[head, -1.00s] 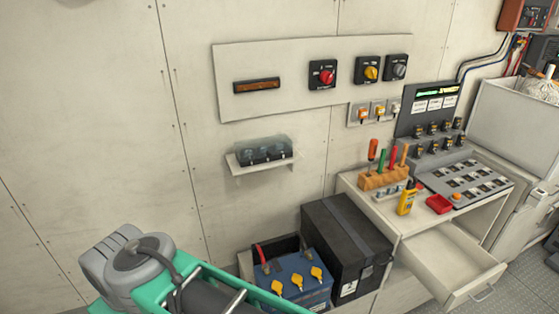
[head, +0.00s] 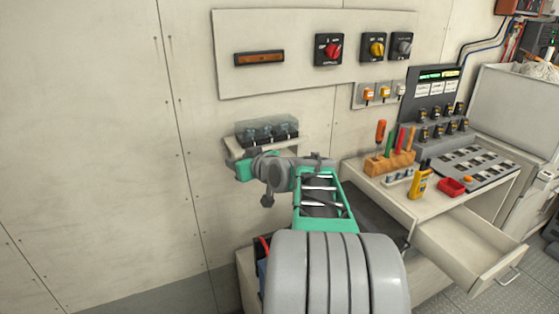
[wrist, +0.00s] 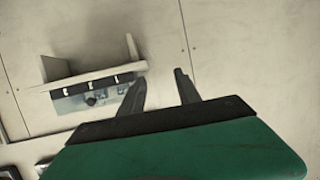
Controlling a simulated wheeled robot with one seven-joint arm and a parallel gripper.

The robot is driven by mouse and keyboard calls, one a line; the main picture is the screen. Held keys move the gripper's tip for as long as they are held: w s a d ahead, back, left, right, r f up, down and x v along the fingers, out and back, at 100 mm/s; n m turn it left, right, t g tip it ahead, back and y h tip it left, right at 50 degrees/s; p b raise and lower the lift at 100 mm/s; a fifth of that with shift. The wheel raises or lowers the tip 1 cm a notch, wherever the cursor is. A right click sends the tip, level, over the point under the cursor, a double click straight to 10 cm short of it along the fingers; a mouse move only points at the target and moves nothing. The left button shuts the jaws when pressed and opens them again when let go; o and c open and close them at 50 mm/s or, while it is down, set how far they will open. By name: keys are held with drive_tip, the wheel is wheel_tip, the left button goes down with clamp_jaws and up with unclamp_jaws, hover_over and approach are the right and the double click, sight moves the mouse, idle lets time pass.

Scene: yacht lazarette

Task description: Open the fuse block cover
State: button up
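The fuse block (head: 267,135) sits on a small wall shelf (head: 292,145) in the head view. Its clear cover (head: 262,124) appears down over the dark fuses. In the wrist view the fuse block (wrist: 95,98) appears at the upper left, against the shelf (wrist: 92,77), and looks upside down; the cover is hard to make out there. My gripper (wrist: 160,76) is open and empty, with its two fingers apart and the block to their left. In the head view my gripper (head: 242,170) is just below the shelf's left end; its fingertips are unclear.
A panel (head: 300,75) with rotary switches is above the shelf. A counter (head: 415,205) with a tool block (head: 390,163), a yellow bottle (head: 420,182) and an open drawer (head: 480,248) stands to the right. My arm hides most of the batteries below. The left wall is clear.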

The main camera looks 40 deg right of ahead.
sight(275, 134)
drive_tip(key=s+d+m+t+h+b, duration=0.2)
drive_tip(key=s+d+t+h, duration=0.15)
drive_tip(key=d, duration=1.05)
drive_tip(key=x, duration=0.2)
drive_tip(key=p+x, duration=0.1)
drive_tip(key=x, duration=0.1)
drive_tip(key=r+p+x, duration=0.1)
drive_tip(key=x, duration=0.1)
drive_tip(key=shift+w+d, duration=0.35)
drive_tip(key=shift+w, duration=0.25)
clamp_jaws()
